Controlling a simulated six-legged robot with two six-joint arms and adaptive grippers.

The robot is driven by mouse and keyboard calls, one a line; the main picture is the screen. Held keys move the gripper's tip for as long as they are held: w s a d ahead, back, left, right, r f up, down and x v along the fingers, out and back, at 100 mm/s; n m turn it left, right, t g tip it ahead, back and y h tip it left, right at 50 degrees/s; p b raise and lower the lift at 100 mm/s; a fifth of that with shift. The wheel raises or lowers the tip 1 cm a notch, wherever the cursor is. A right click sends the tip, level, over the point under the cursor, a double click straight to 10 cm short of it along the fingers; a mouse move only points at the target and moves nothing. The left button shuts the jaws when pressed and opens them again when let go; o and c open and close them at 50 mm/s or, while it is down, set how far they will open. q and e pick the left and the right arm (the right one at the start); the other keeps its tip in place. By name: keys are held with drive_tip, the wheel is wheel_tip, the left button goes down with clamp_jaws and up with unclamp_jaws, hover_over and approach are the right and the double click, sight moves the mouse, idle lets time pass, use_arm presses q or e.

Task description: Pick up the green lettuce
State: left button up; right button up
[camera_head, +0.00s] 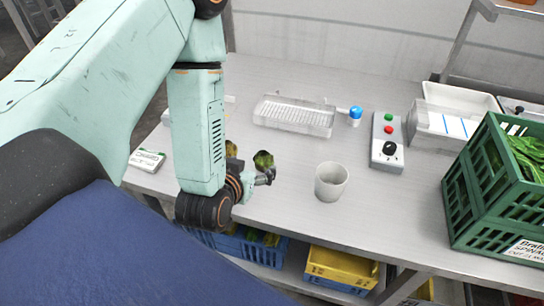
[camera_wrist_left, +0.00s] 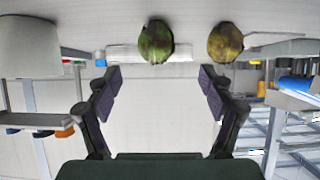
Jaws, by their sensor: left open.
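The green lettuce (camera_head: 263,160) is a small round dark-green head on the steel table, just beyond my left gripper (camera_head: 266,178). It also shows in the left wrist view (camera_wrist_left: 156,42), near the top between the two fingers and ahead of them. My left gripper (camera_wrist_left: 160,80) is open and empty, with its fingers spread apart. A browner, yellowish head (camera_wrist_left: 225,42) lies beside the lettuce; in the head view it (camera_head: 231,149) is mostly hidden behind my left arm. My right gripper is not in view.
A grey cup (camera_head: 331,182) stands right of the lettuce. Behind are a clear tray (camera_head: 294,116), a blue-capped item (camera_head: 355,114) and a button box (camera_head: 388,142). A green crate (camera_head: 490,205) of leafy greens stands at right. Blue (camera_head: 265,248) and yellow (camera_head: 342,266) crates sit below the table.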

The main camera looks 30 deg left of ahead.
sight(261, 162)
use_arm(q)
drive_tip(key=shift+w+f, duration=0.3)
drive_tip(key=shift+w, duration=0.15)
drive_tip(key=x, duration=0.5)
drive_tip(key=shift+s+f, duration=0.1)
drive_tip(key=shift+f, duration=0.05)
drive_tip(key=shift+w+f, duration=0.15)
drive_tip(key=shift+w, duration=0.25)
drive_tip(key=shift+d, duration=0.15)
drive_tip(key=shift+c, duration=0.2)
drive_tip(key=shift+w+f, duration=0.1)
drive_tip(key=shift+w, duration=0.05)
drive_tip(key=shift+c, duration=1.4)
drive_tip(key=c, duration=1)
drive_tip(key=shift+o, duration=0.2)
